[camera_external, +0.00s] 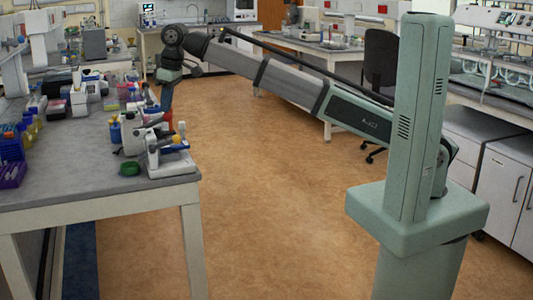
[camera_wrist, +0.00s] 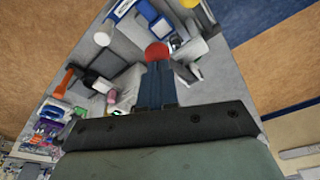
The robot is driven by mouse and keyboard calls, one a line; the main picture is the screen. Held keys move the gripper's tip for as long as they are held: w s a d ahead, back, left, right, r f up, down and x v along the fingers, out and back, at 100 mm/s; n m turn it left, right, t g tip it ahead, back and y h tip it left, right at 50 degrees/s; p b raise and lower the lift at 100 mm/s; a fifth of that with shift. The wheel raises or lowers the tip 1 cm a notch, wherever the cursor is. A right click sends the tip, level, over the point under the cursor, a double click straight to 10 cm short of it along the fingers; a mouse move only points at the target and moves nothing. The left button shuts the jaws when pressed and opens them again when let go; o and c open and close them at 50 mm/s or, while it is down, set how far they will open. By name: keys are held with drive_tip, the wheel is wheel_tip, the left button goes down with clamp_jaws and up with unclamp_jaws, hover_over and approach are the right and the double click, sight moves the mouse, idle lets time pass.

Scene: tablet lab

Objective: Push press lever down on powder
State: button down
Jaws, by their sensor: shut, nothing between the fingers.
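The press appears to be the white device (camera_external: 172,163) at the near right corner of the left bench, with a yellow knob (camera_external: 177,139) on it. In the wrist view, part of a white device (camera_wrist: 190,48) and a yellow knob (camera_wrist: 190,3) show beyond my fingers. I cannot tell for sure which part is the lever, and I cannot make out the powder. My gripper (camera_external: 168,122) points down just above and behind the device, apparently apart from it. In the wrist view its dark fingers (camera_wrist: 157,72) are together and empty, with red at their tips.
A green round dish (camera_external: 131,169) sits left of the device. A blue container (camera_external: 115,132) and several small bottles and boxes crowd the bench behind. A purple rack (camera_external: 12,174) stands at the far left. The bench's front (camera_external: 70,192) is clear, and its right edge is close.

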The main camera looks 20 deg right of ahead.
drive_tip(key=shift+a+r, duration=0.25)
drive_tip(key=shift+r, duration=0.45)
drive_tip(key=shift+a+r, duration=0.25)
drive_tip(key=shift+r, duration=0.55)
drive_tip(key=shift+a+r, duration=0.25)
drive_tip(key=shift+r, duration=0.3)
drive_tip(key=v, duration=0.5)
drive_tip(key=shift+w+a, duration=0.25)
drive_tip(key=shift+a, duration=0.2)
